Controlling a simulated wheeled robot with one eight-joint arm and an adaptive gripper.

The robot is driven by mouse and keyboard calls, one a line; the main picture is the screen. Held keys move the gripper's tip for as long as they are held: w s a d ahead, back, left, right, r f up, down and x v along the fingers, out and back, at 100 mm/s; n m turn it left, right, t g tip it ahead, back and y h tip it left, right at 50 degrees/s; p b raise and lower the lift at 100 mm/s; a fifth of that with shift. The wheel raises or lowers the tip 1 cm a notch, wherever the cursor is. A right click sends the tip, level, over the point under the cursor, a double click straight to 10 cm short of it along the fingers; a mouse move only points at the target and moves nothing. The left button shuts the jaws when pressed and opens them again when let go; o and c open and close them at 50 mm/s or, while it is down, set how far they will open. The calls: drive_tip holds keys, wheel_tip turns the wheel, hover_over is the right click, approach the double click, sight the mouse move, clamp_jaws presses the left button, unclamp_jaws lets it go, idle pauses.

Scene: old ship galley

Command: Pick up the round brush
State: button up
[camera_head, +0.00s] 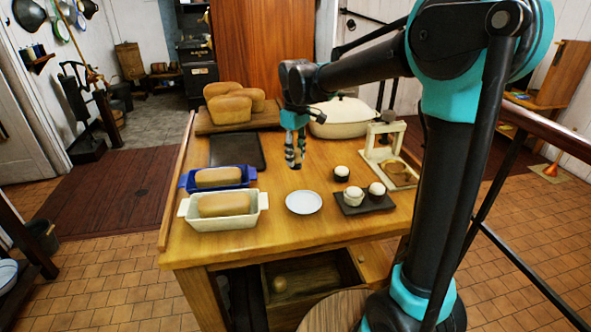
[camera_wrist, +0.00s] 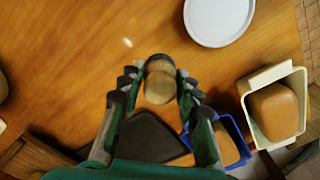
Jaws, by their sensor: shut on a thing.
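My gripper (camera_head: 294,160) points down over the middle of the wooden table, behind the white plate and in front of the cream lidded dish. In the wrist view its fingers (camera_wrist: 158,77) are closed from both sides on the round brush (camera_wrist: 159,86). The brush shows there as a rounded tan wooden body with a dark part at its upper edge. In the head view the brush is too small and too covered by the fingers to make out clearly. Whether it touches the tabletop cannot be told.
A white plate (camera_head: 303,202) lies in front. A blue loaf tin (camera_head: 183,183) and a cream loaf tin (camera_head: 262,203) stand left, with a dark tray (camera_head: 259,151) behind.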

sight(296, 150)
wheel_tip(296, 150, up, 13)
drive_tip(key=shift+f, duration=0.1)
